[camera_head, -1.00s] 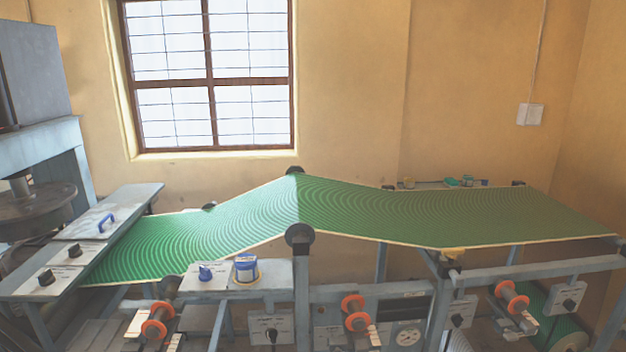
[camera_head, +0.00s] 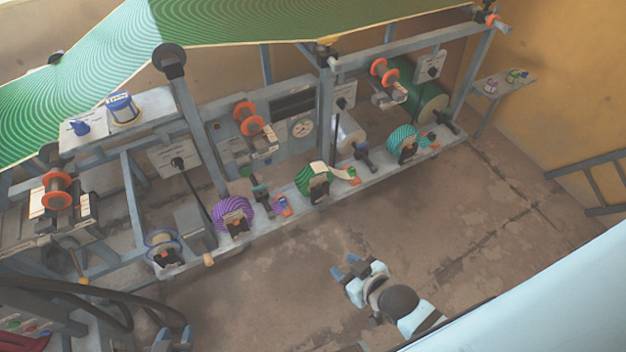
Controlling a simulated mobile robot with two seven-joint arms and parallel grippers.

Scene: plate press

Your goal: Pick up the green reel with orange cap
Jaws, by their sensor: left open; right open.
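A green reel (camera_head: 311,181) stands on the low rail of the machine, with a dark block in front and a pale strip on top. A small orange piece (camera_head: 353,174) lies just right of it; I cannot tell whether it is a cap of this reel. A teal-green reel (camera_head: 401,140) stands further right on the same rail, also with orange beside it. My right gripper (camera_head: 347,267) is open and empty over the floor, in front of and below the green reel in the picture. My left gripper (camera_head: 172,340) is open at the bottom edge, partly cut off and far from both reels.
A purple reel (camera_head: 232,213) and a blue-rimmed reel (camera_head: 162,245) stand left on the rail. Orange-flanged rollers (camera_head: 249,118) sit above. A small wall shelf (camera_head: 497,87) holds little items at right. The floor (camera_head: 440,220) before the rail is clear.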

